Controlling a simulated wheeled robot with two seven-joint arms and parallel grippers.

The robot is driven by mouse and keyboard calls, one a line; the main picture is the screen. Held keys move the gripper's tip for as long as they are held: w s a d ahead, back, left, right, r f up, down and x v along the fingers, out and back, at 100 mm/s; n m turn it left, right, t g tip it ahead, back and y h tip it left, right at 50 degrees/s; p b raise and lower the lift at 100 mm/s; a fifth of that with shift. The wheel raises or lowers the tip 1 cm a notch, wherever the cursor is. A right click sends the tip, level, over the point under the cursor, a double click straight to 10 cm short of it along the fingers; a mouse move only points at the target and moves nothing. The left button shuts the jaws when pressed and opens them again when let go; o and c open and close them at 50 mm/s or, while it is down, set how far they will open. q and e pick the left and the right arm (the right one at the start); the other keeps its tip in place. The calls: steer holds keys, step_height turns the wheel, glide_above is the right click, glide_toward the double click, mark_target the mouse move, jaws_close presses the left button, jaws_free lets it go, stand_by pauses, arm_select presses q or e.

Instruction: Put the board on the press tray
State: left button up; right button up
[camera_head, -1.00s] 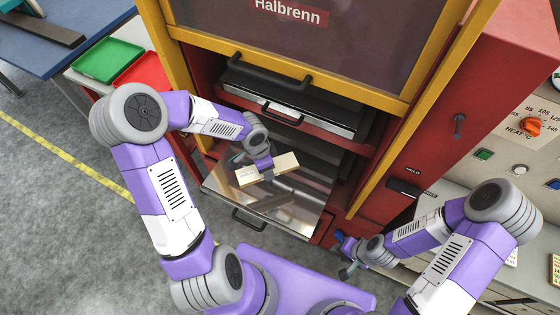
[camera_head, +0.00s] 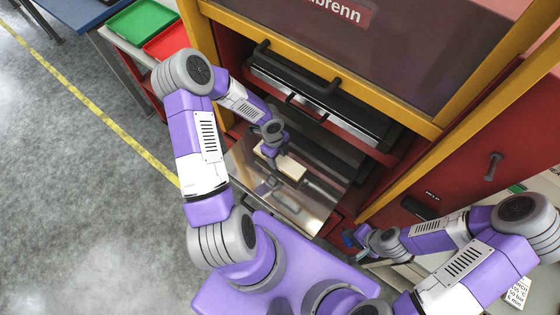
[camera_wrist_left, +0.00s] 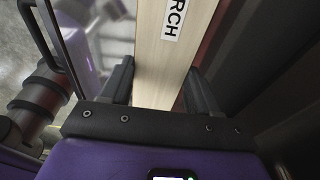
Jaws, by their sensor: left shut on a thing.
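The board (camera_head: 292,167) is a pale wooden plank with a white label, which shows in the left wrist view (camera_wrist_left: 152,65). My left gripper (camera_head: 272,150) is shut on it, one finger on each side. The press tray (camera_head: 305,212) is a shiny metal plate pulled out of the red press.
An upper drawer with black handles (camera_head: 300,75) sits above the tray inside the yellow press frame (camera_head: 400,118). A green bin (camera_head: 138,20) and a red bin (camera_head: 167,42) stand on a bench at the upper left. The floor at left is clear.

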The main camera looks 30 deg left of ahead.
mark_target(278, 158)
arm_select(q)
steer(key=shift+f+b, duration=0.45)
steer(key=shift+f, duration=1.45)
steer(key=shift+f, duration=0.1)
steer(key=o, duration=1.1)
steer(key=shift+o, duration=0.2)
